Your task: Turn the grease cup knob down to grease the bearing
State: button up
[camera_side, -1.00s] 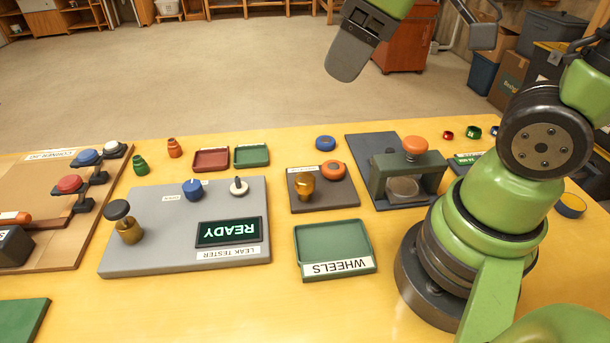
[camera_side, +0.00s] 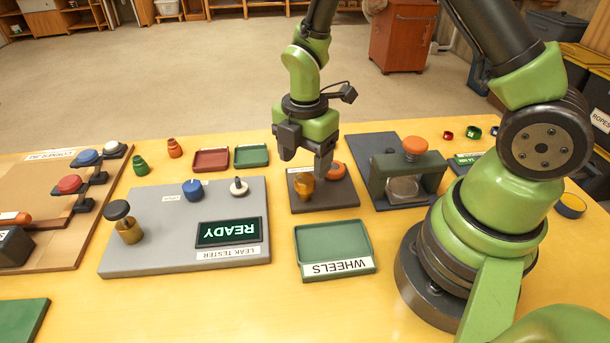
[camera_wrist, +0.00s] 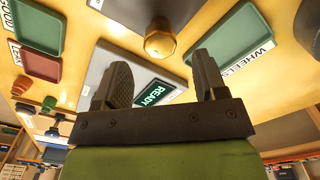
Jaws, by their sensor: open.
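The grease cup knob (camera_side: 305,185) is an amber-gold, faceted cap standing upright on a dark square plate (camera_side: 338,196) with a small white label. It also shows in the wrist view as a brass cap (camera_wrist: 160,42) at top centre. My gripper (camera_side: 305,168) points down above the knob, its two fingers apart to either side and nothing held. In the wrist view, the fingers (camera_wrist: 162,66) are spread below the cap in the picture. I cannot tell whether either finger touches it. The bearing cannot be clearly made out.
An orange ring (camera_side: 338,169) sits behind my right finger on the same plate. The green WHEELS tray (camera_side: 335,240) is in front. The leak tester panel (camera_side: 170,250) stands left, a green press frame (camera_side: 432,168) right. Red (camera_side: 211,160) and green trays (camera_side: 251,155) lie behind.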

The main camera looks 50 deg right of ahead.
aim_at(305, 178)
jog(key=shift+f, duration=2.35)
jog(key=c, duration=0.9)
